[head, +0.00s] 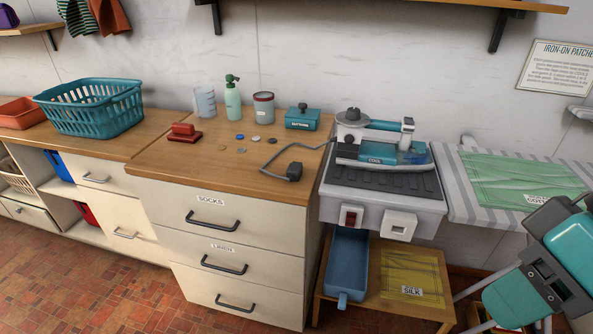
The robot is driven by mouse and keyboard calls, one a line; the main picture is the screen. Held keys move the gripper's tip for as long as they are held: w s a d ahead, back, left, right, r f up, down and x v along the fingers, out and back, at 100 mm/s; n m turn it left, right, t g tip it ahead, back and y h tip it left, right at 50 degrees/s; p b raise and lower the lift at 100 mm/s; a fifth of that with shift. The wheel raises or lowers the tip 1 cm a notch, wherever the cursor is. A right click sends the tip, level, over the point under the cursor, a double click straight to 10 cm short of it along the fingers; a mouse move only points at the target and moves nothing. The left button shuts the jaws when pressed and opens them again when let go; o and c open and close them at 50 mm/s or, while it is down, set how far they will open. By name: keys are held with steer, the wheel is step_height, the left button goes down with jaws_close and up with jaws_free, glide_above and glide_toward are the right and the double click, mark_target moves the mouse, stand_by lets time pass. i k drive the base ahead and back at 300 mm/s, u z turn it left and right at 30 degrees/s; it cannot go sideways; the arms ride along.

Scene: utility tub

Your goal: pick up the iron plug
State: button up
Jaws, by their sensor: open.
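The iron plug (294,171) is a dark grey block lying on the wooden counter (190,165), near its front right edge. Its dark cord (272,160) loops left on the counter, then runs right to the iron. The teal and white iron (375,139), marked COOL, rests on a grey ribbed station (385,178) just right of the counter. The front of the station has a red switch (350,216) and a white socket (398,225). Part of my teal and dark arm shows at the lower right, well away from the plug. My gripper's fingertips are not visible.
Left of the plug lie a red stamp-like block (184,132) and several small buttons. A green pump bottle (232,100), a jar (263,107) and a teal box (302,117) stand behind. A striped ironing board (458,190) with green cloth is at right.

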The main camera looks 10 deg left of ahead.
mark_target(294, 172)
steer(key=z, duration=0.15)
steer(key=k, duration=0.4)
steer(key=u, duration=1)
steer(key=i, duration=1.4)
steer(key=z, duration=0.25)
